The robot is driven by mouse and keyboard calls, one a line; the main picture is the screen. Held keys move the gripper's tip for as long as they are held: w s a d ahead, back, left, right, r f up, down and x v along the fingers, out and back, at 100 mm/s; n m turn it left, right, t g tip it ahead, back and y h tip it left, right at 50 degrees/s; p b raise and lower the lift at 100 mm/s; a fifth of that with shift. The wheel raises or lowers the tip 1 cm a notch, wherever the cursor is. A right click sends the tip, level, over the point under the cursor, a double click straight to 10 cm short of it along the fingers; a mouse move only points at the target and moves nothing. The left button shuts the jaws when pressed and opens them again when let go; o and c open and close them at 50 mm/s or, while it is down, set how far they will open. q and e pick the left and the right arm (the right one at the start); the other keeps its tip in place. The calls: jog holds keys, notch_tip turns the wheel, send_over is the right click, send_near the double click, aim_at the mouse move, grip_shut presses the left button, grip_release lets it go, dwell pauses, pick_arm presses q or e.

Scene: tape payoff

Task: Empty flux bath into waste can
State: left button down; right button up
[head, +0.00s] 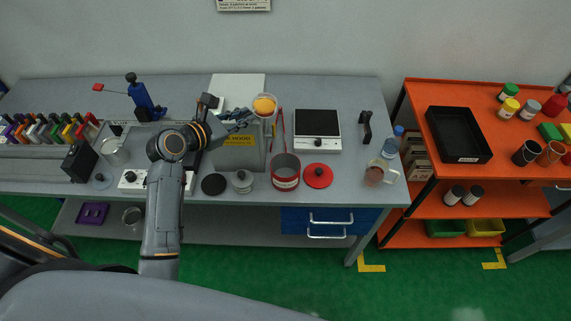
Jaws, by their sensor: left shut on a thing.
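A clear round vessel with amber contents (264,103), which looks like the flux bath, is at the back middle of the bench, over or behind a grey box with a yellow label (240,140). My left gripper (247,114) reaches in from the left and is shut on the vessel's left side. The vessel looks upright. I cannot tell whether it is lifted. An open red can with a white label (286,172), which looks like the waste can, stands nearer the front, to the right. A red lid with a black knob (317,175) lies beside it. My right gripper is not in view.
A hot plate (318,131) stands right of the vessel. A small steel pot (242,181) and a black disc (213,184) lie left of the can. A glass jug (376,175) and bottle (392,143) stand at the bench's right end. An orange shelf (416,92) stands beyond.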

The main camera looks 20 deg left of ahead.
pick_arm(q)
jog(key=shift+s+d+r+m+t+y, duration=0.1)
jog(key=shift+s+d+m+t+y, duration=0.15)
jog(key=shift+d+m, duration=0.15)
jog(key=shift+s+d+r+m+t+y, duration=0.1)
jog(key=shift+s+d+m+t+y, duration=0.15)
jog(key=shift+d, duration=0.2)
jog(key=shift+d, duration=0.1)
jog(key=shift+s+d+f+m, duration=0.1)
jog(key=shift+d+m, duration=0.05)
jog(key=shift+m, duration=0.2)
jog(key=shift+s+d+f+m+t+y, duration=0.2)
jog(key=shift+s+d+f+m, duration=0.1)
jog(key=shift+d+f+m, duration=0.3)
jog(key=shift+s+d+f+m+t+y, duration=0.25)
jog(key=shift+d+f, duration=0.2)
jog(key=shift+f, duration=0.3)
